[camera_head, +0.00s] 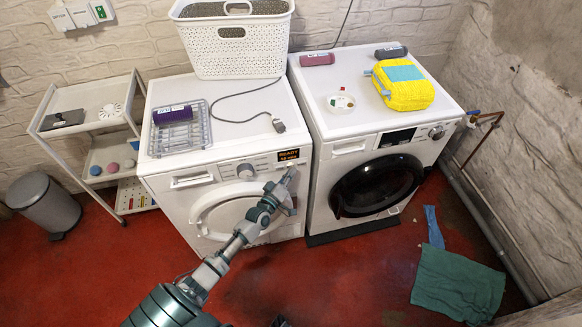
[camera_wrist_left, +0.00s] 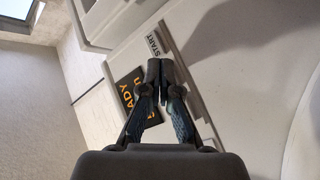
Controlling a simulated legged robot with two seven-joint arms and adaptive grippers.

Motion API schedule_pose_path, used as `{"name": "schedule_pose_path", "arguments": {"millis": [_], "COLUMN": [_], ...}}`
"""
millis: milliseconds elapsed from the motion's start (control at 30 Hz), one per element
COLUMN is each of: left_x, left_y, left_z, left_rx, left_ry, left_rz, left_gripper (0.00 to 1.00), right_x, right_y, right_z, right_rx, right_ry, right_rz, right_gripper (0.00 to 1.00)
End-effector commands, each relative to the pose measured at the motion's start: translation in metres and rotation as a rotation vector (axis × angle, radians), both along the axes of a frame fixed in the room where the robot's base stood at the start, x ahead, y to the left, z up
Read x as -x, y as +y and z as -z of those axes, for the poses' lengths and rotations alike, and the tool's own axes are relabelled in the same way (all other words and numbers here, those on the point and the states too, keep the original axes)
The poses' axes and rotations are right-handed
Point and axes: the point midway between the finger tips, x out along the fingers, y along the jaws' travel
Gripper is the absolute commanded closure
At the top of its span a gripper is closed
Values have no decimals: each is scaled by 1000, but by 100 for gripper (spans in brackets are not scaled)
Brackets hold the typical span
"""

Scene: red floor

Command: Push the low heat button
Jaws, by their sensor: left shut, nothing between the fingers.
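The left white machine (camera_head: 225,205) has a front panel with a round knob (camera_head: 246,171) and a dark display (camera_head: 288,155) with orange text. My left gripper (camera_head: 291,171) is shut and empty at the panel's right end, just below the display. In the left wrist view, its closed fingertips (camera_wrist_left: 160,70) lie over the panel beside a START label (camera_wrist_left: 154,45). The display (camera_wrist_left: 127,92), reading READY, is partly behind the fingers. I cannot tell whether the tips touch the panel. No low heat label can be read. My right gripper is not in view.
A second white machine (camera_head: 330,150) with a dark round door stands on the right. A white basket (camera_head: 236,48), a wire rack and a cable lie on the left machine. A yellow bundle (camera_head: 403,84) sits on the right one. A green cloth (camera_head: 457,284) lies on the floor.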

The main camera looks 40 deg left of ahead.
Motion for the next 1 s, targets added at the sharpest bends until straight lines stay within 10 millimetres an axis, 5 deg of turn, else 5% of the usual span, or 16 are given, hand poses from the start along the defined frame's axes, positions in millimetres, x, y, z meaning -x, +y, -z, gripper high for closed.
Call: {"name": "schedule_pose_path", "arguments": {"millis": [467, 1000], "left_x": [7, 41], "left_y": [-8, -49], "left_z": [-1, -3], "left_rx": [0, 2], "left_ry": [1, 0], "left_rz": [1, 2], "left_gripper": [100, 100], "right_x": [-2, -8], "right_y": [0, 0], "right_z": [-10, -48], "right_rx": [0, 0], "right_ry": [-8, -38], "right_rz": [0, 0], "right_gripper": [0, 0]}}
